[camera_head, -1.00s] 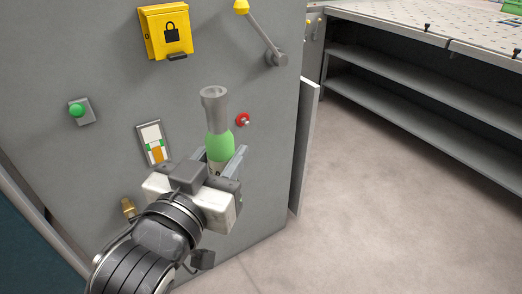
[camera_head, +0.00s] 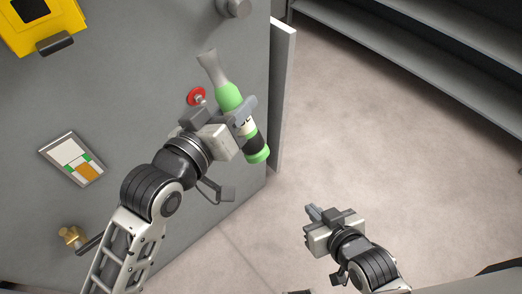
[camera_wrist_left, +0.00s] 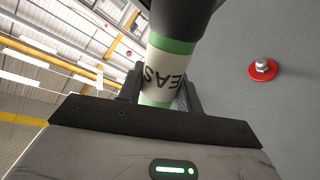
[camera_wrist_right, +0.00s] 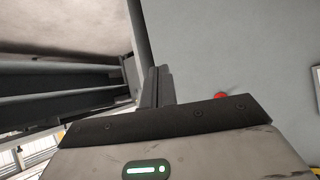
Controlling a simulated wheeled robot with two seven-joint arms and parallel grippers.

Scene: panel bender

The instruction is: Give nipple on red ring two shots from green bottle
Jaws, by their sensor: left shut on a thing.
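My left gripper (camera_head: 241,117) is shut on the green bottle (camera_head: 229,98), around its pale label. The bottle is tilted, its grey nozzle (camera_head: 212,68) up and to the left, its dark and green end low. In the left wrist view the bottle (camera_wrist_left: 168,62) stands between the fingers. The red ring (camera_head: 196,96) with its metal nipple (camera_head: 201,100) is on the grey panel, left of the bottle and apart from it. The nipple also shows in the left wrist view (camera_wrist_left: 263,63). My right gripper (camera_head: 313,212) is shut and empty, low and right of the bottle.
The grey panel (camera_head: 130,100) carries a yellow lock box (camera_head: 45,25), a gauge plate (camera_head: 73,158) and a brass fitting (camera_head: 71,236). A pale panel edge (camera_head: 283,95) stands right of the bottle. Shelves (camera_head: 430,60) are at the upper right. The floor between is clear.

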